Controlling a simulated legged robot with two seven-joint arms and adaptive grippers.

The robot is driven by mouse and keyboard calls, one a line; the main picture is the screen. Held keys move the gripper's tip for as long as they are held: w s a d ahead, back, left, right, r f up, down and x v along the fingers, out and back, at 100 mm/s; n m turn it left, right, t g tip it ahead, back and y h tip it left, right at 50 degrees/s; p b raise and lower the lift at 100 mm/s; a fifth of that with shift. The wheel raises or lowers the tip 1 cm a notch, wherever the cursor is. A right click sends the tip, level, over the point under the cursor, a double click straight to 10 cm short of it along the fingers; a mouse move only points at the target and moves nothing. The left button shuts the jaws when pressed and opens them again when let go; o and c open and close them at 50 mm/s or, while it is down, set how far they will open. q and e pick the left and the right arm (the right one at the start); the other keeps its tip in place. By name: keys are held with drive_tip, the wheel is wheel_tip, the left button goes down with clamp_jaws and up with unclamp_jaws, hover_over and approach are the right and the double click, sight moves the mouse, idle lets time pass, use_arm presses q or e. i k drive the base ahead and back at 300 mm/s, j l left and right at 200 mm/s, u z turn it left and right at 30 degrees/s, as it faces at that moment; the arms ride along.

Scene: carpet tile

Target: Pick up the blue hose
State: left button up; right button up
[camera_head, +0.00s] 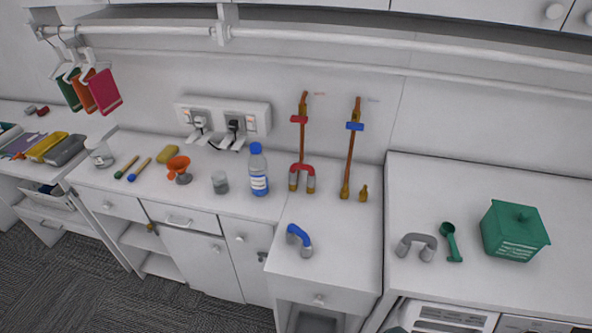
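The blue hose (299,235) is a short bent tube with grey ends. It lies on the white middle counter (345,262), near its left front part. A similar red hose (302,168) with grey ends is behind it, at the foot of the left copper pipe (302,125). A grey curved hose (417,241) lies on the right counter. Neither of my grippers shows in the head view, and nothing is touching the blue hose.
A blue-capped bottle (258,170) stands behind and left of the blue hose. The right copper pipe (351,150) carries a blue handle. A green scoop (450,243) and green box (514,231) are on the right. The counter around the blue hose is clear.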

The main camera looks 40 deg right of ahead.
sight(292, 231)
drive_tip(key=k+z, duration=0.15)
drive_tip(key=z, duration=1.05)
